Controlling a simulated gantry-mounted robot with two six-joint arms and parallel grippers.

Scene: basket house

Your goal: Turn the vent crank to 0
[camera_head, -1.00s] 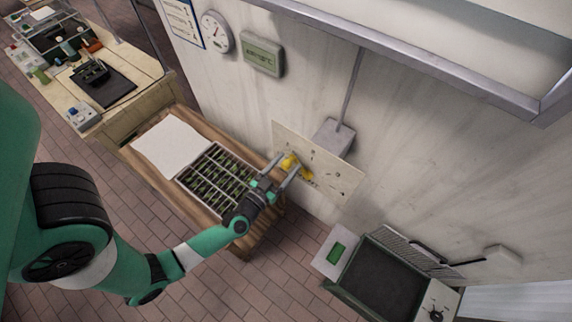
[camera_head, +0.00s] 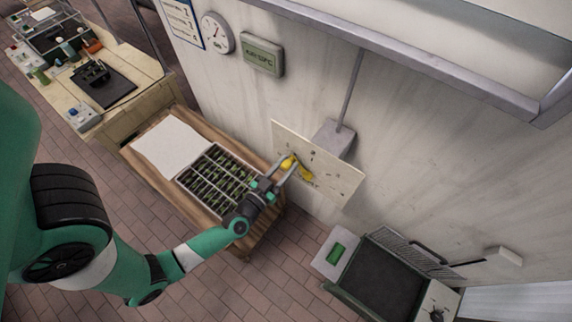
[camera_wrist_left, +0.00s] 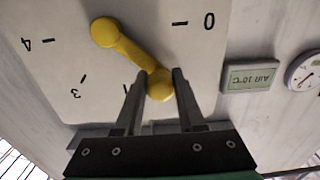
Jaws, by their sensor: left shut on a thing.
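The yellow vent crank (camera_head: 305,173) sits on a pale dial plate (camera_head: 345,180) on the wall. In the left wrist view the crank (camera_wrist_left: 127,50) slants from its round hub at upper left to its knob at lower right. My left gripper (camera_head: 287,163) reaches the plate from the left. In the left wrist view its fingers (camera_wrist_left: 161,78) are shut on the knob, one on each side. The dial's 0 is at upper right, with 3 and 4 at left. The crank points between the 0 mark and the lower marks; the fingers hide part of the scale.
A wall display (camera_head: 262,55) reads AIR 10°C, beside a round gauge (camera_head: 217,32). A grey box (camera_head: 334,138) with a conduit adjoins the plate. Below my arm is a wooden table (camera_head: 150,160) with a seedling tray (camera_head: 215,180). A dark-topped unit (camera_head: 385,280) stands at lower right.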

